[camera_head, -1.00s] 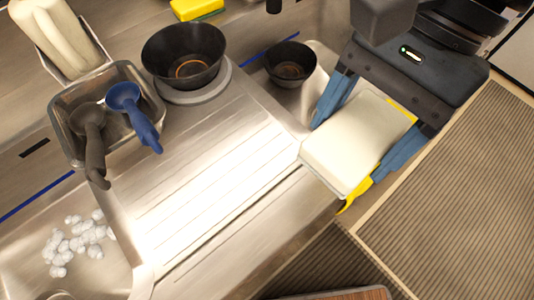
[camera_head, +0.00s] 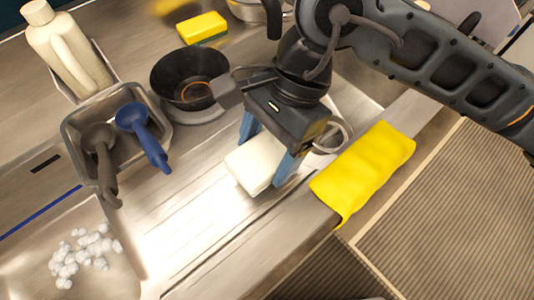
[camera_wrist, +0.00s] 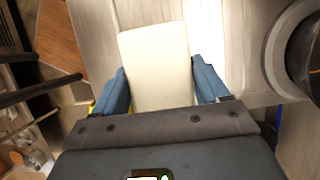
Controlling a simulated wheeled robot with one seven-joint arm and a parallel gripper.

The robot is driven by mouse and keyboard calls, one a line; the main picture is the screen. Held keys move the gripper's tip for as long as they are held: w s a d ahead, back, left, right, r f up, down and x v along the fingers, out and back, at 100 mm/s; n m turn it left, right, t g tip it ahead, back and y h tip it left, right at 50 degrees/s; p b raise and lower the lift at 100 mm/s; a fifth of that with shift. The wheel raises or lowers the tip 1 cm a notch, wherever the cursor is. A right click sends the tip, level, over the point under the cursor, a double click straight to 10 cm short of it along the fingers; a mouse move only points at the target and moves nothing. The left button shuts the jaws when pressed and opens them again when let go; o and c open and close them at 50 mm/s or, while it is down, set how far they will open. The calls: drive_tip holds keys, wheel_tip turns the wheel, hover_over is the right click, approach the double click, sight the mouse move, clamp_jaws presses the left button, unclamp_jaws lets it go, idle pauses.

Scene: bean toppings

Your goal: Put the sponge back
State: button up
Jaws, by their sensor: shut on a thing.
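A cream-white rectangular sponge (camera_head: 256,163) is between the blue fingers of my gripper (camera_head: 265,152), over the ribbed drainboard (camera_head: 195,213). My gripper is shut on it. In the wrist view the sponge (camera_wrist: 157,62) sticks out ahead of the blue fingers, gripped across its sides. I cannot tell whether its lower end touches the drainboard. A yellow and green sponge (camera_head: 202,27) lies apart at the back of the counter.
A yellow cloth (camera_head: 365,170) hangs over the counter's front edge. A metal tub (camera_head: 75,130) holds a blue scoop (camera_head: 142,135) and a dark one. White lumps (camera_head: 85,250) lie in the left basin. The drainboard's left part is clear.

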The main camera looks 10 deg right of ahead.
sight(267, 164)
wheel_tip(267, 164, down, 3)
drive_tip(key=shift+f, duration=0.15)
drive_tip(key=shift+f+b, duration=0.35)
drive_tip(key=o, duration=1.1)
drive_tip(key=shift+s+f, duration=0.15)
drive_tip(key=shift+f, duration=0.05)
drive_tip(key=shift+r+p, duration=0.4)
drive_tip(key=shift+p, duration=0.15)
drive_tip(key=b+v, duration=0.1)
drive_tip(key=v, duration=1.1)
drive_tip(key=shift+r, duration=0.15)
